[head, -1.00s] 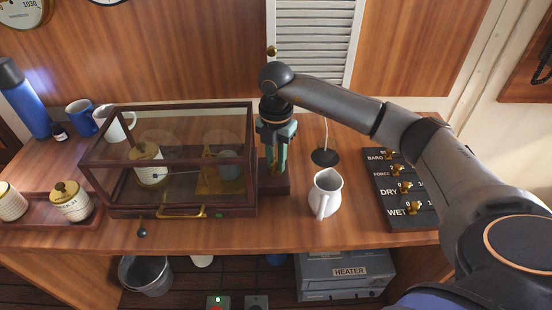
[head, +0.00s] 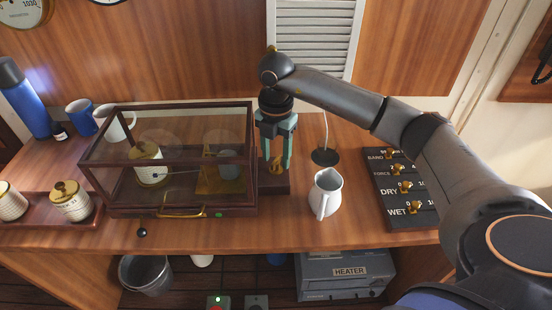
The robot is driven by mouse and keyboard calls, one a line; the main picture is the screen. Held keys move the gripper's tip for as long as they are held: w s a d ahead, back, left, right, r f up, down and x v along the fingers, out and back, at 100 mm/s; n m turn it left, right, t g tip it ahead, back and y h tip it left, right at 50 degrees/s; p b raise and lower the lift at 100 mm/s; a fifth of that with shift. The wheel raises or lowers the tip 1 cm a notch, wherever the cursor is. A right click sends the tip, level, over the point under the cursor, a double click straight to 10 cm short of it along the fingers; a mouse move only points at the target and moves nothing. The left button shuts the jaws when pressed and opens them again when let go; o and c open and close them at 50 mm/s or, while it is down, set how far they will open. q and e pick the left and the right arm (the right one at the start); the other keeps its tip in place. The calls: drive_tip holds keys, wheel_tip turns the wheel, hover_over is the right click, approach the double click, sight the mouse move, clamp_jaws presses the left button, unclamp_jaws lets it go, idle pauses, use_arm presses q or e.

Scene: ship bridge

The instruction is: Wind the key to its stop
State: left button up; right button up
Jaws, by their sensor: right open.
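A glass-sided wooden case (head: 180,211), a barograph by its look, stands on the wooden counter. A small brass key (head: 277,168) shows low at its right end, over a dark wooden block (head: 275,187). My right gripper (head: 276,160) points down there with its two teal fingers apart, one on each side of the key. I cannot tell whether either finger touches it. Inside the case are a drum (head: 149,165) with a paper chart and a brass mechanism (head: 212,178). My left gripper is out of view.
A white jug (head: 325,193) stands close to the right of the block, with a black round base (head: 325,156) behind it. Spare drums (head: 70,201), mugs (head: 82,118) and a blue flask (head: 25,103) are at left.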

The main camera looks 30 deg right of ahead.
sight(276, 160)
wheel_tip(276, 160, up, 11)
idle(0.3)
idle(0.5)
